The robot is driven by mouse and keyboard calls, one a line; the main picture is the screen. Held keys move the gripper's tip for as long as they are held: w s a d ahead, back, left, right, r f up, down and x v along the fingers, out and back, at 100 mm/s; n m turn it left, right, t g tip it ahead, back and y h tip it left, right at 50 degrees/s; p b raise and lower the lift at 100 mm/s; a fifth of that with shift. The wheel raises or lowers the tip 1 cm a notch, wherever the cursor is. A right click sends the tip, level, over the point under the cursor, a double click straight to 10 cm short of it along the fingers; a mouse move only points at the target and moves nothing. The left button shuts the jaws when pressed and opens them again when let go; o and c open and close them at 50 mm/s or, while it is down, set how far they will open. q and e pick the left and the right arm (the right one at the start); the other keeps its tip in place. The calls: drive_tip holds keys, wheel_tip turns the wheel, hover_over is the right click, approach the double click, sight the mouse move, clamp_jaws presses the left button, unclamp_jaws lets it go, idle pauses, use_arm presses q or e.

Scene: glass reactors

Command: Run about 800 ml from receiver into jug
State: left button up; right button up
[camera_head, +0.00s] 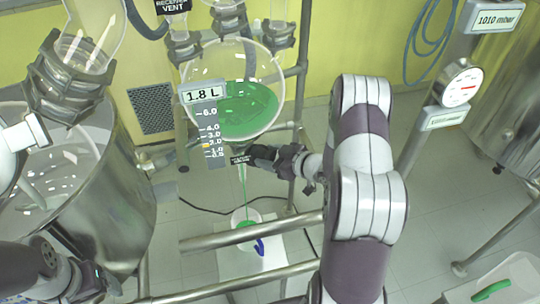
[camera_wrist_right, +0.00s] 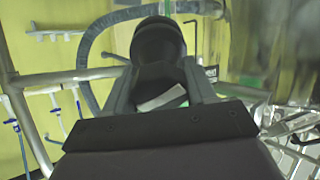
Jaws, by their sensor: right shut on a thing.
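The round glass receiver (camera_head: 250,62) holds green liquid; its label reads 1.8 L. A thin green stream runs down from the outlet below it into the white jug (camera_head: 239,215), which has a blue handle. Green liquid shows inside the jug; its level cannot be read. My right gripper (camera_head: 262,155) is shut on the outlet valve handle under the receiver, largely hidden by the gripper. In the right wrist view the gripper (camera_wrist_right: 160,88) closes around a dark part with a pale strip. My left gripper (camera_head: 92,284) is partly visible at the bottom left, its jaws unclear.
Metal frame rails (camera_head: 250,234) cross in front of the jug. A steel vessel (camera_head: 122,215) stands at left and another (camera_head: 512,105) at right. A gauge (camera_head: 461,84) and a 1010 mbar display (camera_head: 496,17) are at right.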

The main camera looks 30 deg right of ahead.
drive_tip(key=shift+m, duration=0.3)
drive_tip(key=shift+r+m+h+p, duration=0.15)
drive_tip(key=shift+m+h+p, duration=0.15)
drive_tip(key=shift+m+p, duration=0.55)
drive_tip(key=m+p, duration=0.1)
drive_tip(key=m, duration=0.2)
drive_tip(key=shift+w+d+m+h+p, duration=0.1)
drive_tip(key=shift+m+h+p, duration=0.2)
drive_tip(key=shift+m+p, duration=0.75)
drive_tip(key=shift+d+m+h+p, duration=0.1)
drive_tip(key=shift+m+h+p, duration=0.2)
drive_tip(key=shift+m, duration=1.4)
drive_tip(key=o, duration=1)
